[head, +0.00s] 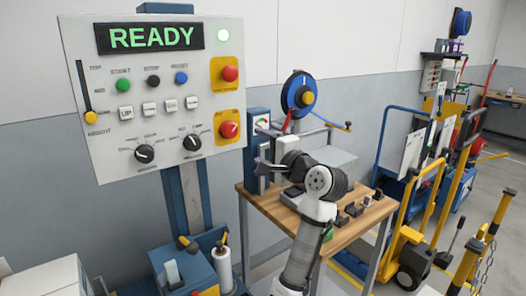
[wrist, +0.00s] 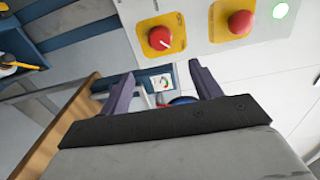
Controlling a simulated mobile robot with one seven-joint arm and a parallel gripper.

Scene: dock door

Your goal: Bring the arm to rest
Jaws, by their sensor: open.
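My gripper (wrist: 164,85) is open and empty in the wrist view, its two purple-grey fingers spread apart. In the head view my arm rises from the bottom and bends left, with my gripper (head: 262,150) in front of the wooden-topped workbench area, to the right of the control panel (head: 180,165). The gripper's fingers are small and partly hard to make out there. In the wrist view the panel's red knob (wrist: 160,38) and red button (wrist: 241,22) show beyond the fingers, apart from them.
The panel's display (head: 150,38) reads READY, with a lit green lamp (head: 223,35). Yellow and blue carts (head: 410,245) stand at right. A white roll (head: 222,268) is below the panel.

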